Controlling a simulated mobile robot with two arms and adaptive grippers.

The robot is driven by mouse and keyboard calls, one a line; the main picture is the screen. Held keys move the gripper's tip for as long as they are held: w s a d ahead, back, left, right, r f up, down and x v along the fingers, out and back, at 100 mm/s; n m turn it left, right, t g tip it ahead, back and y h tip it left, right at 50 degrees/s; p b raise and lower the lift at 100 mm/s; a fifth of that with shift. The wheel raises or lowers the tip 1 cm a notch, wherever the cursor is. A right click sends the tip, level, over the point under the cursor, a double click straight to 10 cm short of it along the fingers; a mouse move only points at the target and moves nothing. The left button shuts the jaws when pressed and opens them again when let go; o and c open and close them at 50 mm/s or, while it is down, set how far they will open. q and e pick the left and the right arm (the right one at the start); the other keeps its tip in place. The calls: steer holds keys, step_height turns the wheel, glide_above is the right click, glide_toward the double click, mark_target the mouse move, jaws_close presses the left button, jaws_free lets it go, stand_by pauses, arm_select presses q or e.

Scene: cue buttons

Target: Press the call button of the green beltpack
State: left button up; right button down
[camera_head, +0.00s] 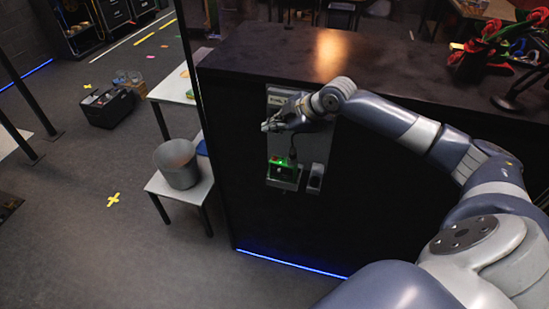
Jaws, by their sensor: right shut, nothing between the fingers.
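The green beltpack (281,170) hangs on a grey plate (278,98) on the dark front face of the counter. A small lit red-orange spot shows on its top. Its call button is too small to make out for certain. My right gripper (266,126) is shut and empty, in front of the upper part of the plate. It appears above the beltpack in the picture, with a visible gap between them. A dark cable runs up from the beltpack behind my gripper. My left gripper is not in view.
The dark counter top (290,55) carries coiled red and green cables (490,45) at the right. A grey bucket (178,165) stands on a low white table (180,195) to the left.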

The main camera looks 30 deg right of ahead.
steer(key=shift+f, duration=0.1)
steer(key=b, duration=0.7)
glide_above(274, 160)
step_height(274, 160, down, 8)
steer(key=shift+r, duration=0.1)
steer(key=shift+f+b, duration=0.3)
steer(key=shift+f, duration=0.1)
stand_by(0.7)
steer(key=shift+f, duration=0.45)
steer(key=shift+f, duration=0.35)
stand_by(0.4)
stand_by(0.4)
steer(key=shift+r+p, duration=0.8)
steer(key=shift+p, duration=0.1)
